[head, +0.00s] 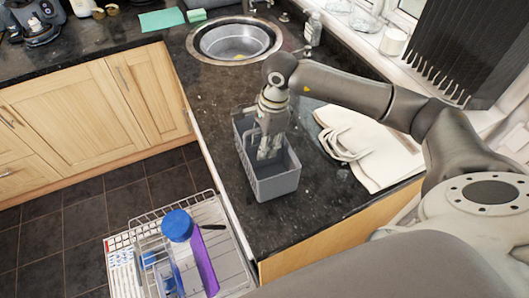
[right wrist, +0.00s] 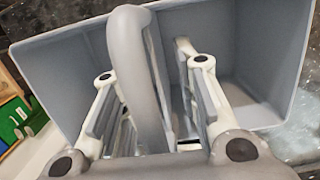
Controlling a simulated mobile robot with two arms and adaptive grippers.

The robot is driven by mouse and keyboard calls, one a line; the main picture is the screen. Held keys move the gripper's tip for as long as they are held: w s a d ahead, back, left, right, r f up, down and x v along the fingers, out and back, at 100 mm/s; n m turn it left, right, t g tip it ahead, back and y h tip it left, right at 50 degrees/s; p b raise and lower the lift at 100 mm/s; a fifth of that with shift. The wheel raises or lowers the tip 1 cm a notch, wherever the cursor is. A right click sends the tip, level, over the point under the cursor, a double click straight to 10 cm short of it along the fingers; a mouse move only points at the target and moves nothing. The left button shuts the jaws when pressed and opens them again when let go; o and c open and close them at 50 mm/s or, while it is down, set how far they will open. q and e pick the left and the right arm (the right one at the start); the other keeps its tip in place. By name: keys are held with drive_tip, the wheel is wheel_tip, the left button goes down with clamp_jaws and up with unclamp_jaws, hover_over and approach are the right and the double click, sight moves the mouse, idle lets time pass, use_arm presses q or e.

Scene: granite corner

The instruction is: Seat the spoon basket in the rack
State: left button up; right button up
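The grey spoon basket (head: 279,186) stands upright on the dark counter near its front edge. It also fills much of the right wrist view (right wrist: 270,50), where its handle (right wrist: 138,70) rises in the middle. My right gripper (head: 268,150) reaches down into the basket from above. In the right wrist view its fingers (right wrist: 155,112) stand apart on either side of the handle, with a gap showing on the right. The wire rack (head: 238,268) is pulled out below the counter, at the bottom of the head view. My left gripper is not in view.
A blue-lidded bottle (head: 177,227) and a purple item (head: 205,262) stand in the rack. A white cloth (head: 375,160) lies right of the basket. A sink (head: 234,38) is behind. Counter left of the cloth is mostly clear.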

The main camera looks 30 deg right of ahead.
clamp_jaws()
drive_tip(key=shift+r, duration=0.1)
idle(0.5)
drive_tip(key=shift+w+r+b, duration=0.1)
drive_tip(key=shift+r+b, duration=0.2)
drive_tip(key=shift+r, duration=0.25)
drive_tip(key=w+a+r+b, duration=0.4)
drive_tip(key=a+r+b, duration=0.2)
drive_tip(key=a+r, duration=0.5)
drive_tip(key=shift+a+r, duration=0.35)
drive_tip(key=shift+a, duration=0.85)
